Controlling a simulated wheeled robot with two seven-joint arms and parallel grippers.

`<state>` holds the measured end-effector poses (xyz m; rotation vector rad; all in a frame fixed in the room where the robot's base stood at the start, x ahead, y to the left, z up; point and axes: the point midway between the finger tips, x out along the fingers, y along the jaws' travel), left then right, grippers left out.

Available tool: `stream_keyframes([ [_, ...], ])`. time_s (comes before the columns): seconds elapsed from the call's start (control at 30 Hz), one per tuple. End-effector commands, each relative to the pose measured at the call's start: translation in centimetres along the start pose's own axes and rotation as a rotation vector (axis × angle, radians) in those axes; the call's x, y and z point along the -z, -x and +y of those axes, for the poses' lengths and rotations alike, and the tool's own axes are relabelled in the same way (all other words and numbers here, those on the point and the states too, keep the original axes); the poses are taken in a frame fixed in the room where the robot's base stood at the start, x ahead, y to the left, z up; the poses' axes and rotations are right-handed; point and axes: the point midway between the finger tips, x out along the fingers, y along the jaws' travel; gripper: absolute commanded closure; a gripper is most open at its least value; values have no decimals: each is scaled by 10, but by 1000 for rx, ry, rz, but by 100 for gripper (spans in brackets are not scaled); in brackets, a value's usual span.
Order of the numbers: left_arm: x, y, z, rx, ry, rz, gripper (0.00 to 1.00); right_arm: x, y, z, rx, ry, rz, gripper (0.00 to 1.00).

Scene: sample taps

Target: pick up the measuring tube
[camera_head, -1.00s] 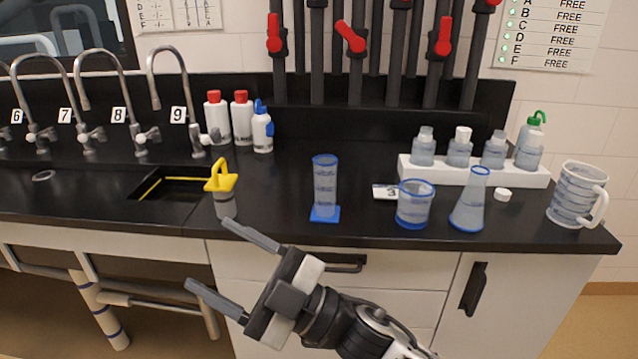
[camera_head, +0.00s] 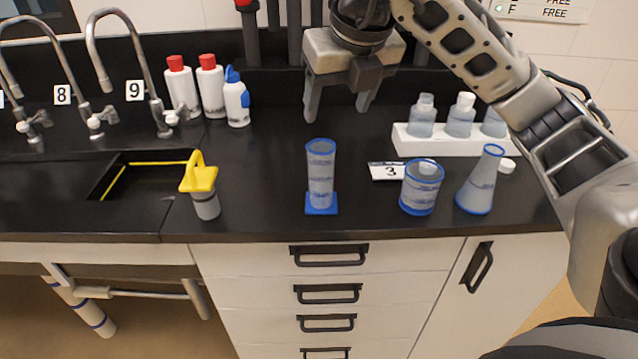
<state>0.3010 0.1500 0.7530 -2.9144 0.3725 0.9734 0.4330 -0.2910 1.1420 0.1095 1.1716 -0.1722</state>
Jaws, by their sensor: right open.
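The measuring tube (camera_head: 320,178) is a clear cylinder with a blue rim and a square blue base. It stands upright on the black counter near the front edge. My right gripper (camera_head: 337,112) is open and empty, fingers pointing down, above and slightly behind the tube in the picture. I see no contact between them. My left gripper does not show.
A yellow-handled container (camera_head: 203,190) stands left of the tube, beside the sink (camera_head: 125,178). A beaker (camera_head: 420,188), a flask (camera_head: 480,182) and a "3" card (camera_head: 386,171) are to the right. White bottles (camera_head: 211,88) and a bottle rack (camera_head: 408,146) stand behind.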

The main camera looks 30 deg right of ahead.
Motion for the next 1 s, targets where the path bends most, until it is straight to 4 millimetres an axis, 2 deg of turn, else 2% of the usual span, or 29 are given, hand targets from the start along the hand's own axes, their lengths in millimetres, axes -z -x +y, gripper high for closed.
stream_keyframes([
  [0.03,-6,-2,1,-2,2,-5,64,3,-16,1,-2,-1,9,36],
  [0.3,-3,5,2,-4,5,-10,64,2,-68,1,-3,3,8,36],
  [0.4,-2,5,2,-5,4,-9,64,1,-80,2,-4,3,6,36],
  [0.6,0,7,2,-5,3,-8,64,1,-93,2,-5,4,5,36],
  [0.83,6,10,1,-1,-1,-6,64,3,-126,4,-5,3,8,36],
  [1.0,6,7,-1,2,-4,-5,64,3,-139,4,-6,4,4,36],
])
